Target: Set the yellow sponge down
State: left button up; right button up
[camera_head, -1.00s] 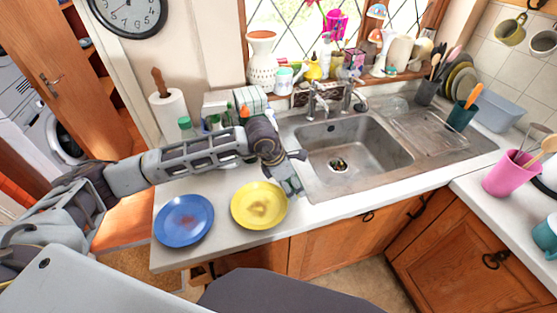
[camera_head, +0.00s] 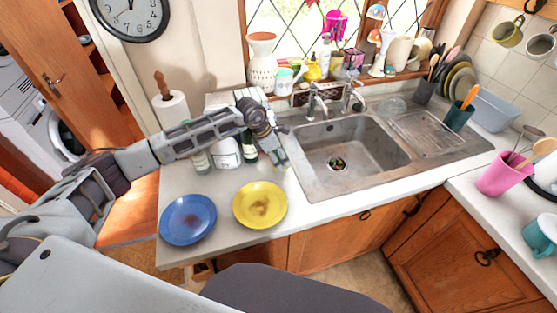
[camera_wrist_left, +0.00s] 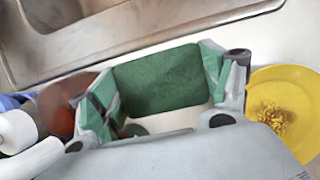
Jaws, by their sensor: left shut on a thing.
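My left gripper (camera_head: 279,160) hangs over the counter strip between the bottles and the sink's left edge. In the left wrist view, my left gripper (camera_wrist_left: 168,95) has its fingers on either side of a green rectangular face, which appears to be the scouring side of the sponge (camera_wrist_left: 160,80). No yellow of the sponge is clear in either view. It looks held above the white counter (camera_head: 240,172), but I cannot tell the gap. My right gripper is out of view.
A yellow plate (camera_head: 259,205) and a blue plate (camera_head: 188,220), both stained, lie on the counter's front part. Bottles (camera_head: 225,152) stand left of the gripper. The steel sink (camera_head: 340,150) is to the right. Bare counter lies between plates and sink.

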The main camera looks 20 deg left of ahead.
pick_arm(q)
jog(key=shift+w+a, duration=0.15)
jog(key=shift+w, duration=0.1)
jog(key=shift+f, duration=0.1)
jog(key=shift+f+p, duration=0.65)
jog(key=shift+f, duration=1)
jog(key=shift+f, duration=0.15)
jog(key=o, duration=0.7)
jog(key=shift+c, duration=0.2)
